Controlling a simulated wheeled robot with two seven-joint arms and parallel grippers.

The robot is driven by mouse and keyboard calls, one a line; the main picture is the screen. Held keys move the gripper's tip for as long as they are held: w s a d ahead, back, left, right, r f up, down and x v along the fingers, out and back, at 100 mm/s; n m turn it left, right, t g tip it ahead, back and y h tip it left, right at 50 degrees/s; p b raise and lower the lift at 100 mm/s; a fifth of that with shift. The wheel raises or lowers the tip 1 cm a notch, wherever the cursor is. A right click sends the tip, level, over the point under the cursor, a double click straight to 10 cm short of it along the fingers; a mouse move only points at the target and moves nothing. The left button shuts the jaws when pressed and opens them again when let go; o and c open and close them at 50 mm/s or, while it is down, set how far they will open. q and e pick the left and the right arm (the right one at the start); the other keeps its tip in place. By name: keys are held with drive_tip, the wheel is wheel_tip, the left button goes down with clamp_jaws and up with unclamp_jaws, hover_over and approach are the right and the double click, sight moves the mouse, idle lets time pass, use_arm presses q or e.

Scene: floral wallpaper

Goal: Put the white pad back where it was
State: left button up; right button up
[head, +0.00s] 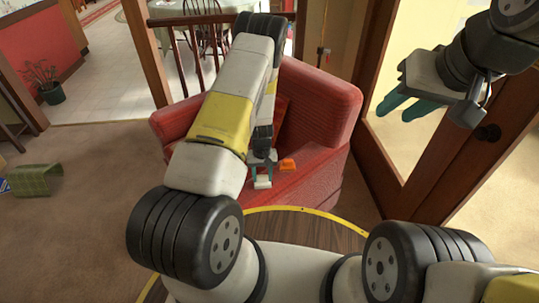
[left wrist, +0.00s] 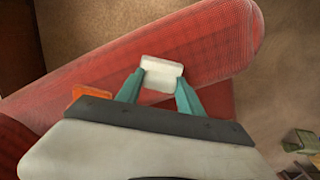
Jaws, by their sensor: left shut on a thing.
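My right gripper (head: 393,114) is open and empty at the upper right, in front of the wooden-framed doorway.
An orange object (head: 287,165) lies on the armchair seat beside my left gripper; it also shows in the left wrist view (left wrist: 91,92). A green woven box (head: 34,180) lies on the carpet at left. A wooden door (head: 470,150) stands at right.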

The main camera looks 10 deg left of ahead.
use_arm(q)
drive_tip(key=o, duration=1.2)
drive_tip(key=shift+r, duration=0.15)
wheel_tip(320, 180, up, 12)
wheel_tip(320, 180, up, 13)
drive_tip(key=t+h, duration=0.1)
drive_tip(key=h, duration=0.1)
hover_over(263, 176)
drive_tip(key=d, duration=0.2)
drive_tip(key=s+d+r+m+t, duration=0.1)
drive_tip(key=s+r, duration=0.2)
drive_tip(key=r, duration=0.3)
drive_tip(key=s+r+t, duration=0.1)
drive_tip(key=s+r, duration=0.2)
drive_tip(key=r, duration=0.4)
drive_tip(key=s+r+m+t, duration=0.1)
drive_tip(key=s+r, duration=0.5)
drive_tip(key=s, duration=0.3)
drive_tip(key=s+a+r+m+t, duration=0.1)
drive_tip(key=s+r+t, duration=0.1)
drive_tip(key=s+r, duration=0.5)
drive_tip(key=shift+s+r+m, duration=0.2)
drive_tip(key=shift+s+m, duration=0.2)
drive_tip(key=shift+s, duration=0.75)
